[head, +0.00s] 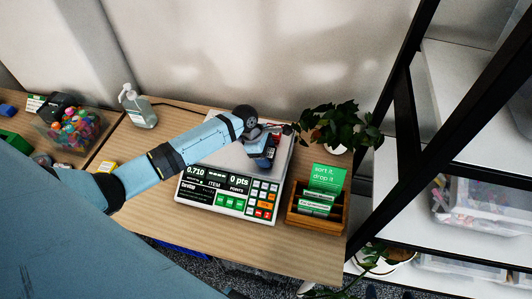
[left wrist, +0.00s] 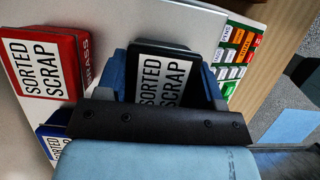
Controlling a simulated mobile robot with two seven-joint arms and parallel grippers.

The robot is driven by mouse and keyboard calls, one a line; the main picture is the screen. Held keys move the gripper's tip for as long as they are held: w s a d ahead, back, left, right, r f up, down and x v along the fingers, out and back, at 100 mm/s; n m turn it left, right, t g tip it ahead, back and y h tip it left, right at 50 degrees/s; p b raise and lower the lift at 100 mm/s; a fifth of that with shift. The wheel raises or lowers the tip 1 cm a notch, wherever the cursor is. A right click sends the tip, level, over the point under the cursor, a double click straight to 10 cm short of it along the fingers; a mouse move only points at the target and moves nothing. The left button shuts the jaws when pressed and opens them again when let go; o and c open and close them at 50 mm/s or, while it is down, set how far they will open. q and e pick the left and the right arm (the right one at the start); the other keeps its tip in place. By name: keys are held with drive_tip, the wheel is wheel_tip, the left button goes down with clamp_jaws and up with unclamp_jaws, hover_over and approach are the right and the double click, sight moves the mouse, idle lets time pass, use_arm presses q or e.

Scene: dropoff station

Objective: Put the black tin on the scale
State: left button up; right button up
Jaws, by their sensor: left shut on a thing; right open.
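The black tin (left wrist: 165,72), with a white "SORTED SCRAP" label, sits between the blue fingers of my left gripper (left wrist: 163,85) in the left wrist view. The gripper is shut on it. In the head view my left gripper (head: 263,150) is over the plate of the scale (head: 232,157), largely covering the tin. The scale's display reads 0.710 and 0 pts. I cannot tell whether the tin touches the plate. My right gripper is not in view.
A red tin (left wrist: 45,65) and a blue tin (left wrist: 55,132) stand close beside the black tin. A wooden card box (head: 317,219) and a potted plant (head: 340,127) are right of the scale. A sanitizer bottle (head: 140,110) and a bin of colourful pieces (head: 76,132) are at left.

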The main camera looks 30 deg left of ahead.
use_arm(q)
drive_tip(key=o, duration=1)
drive_tip(key=shift+f, duration=0.1)
drive_tip(key=shift+c, duration=0.2)
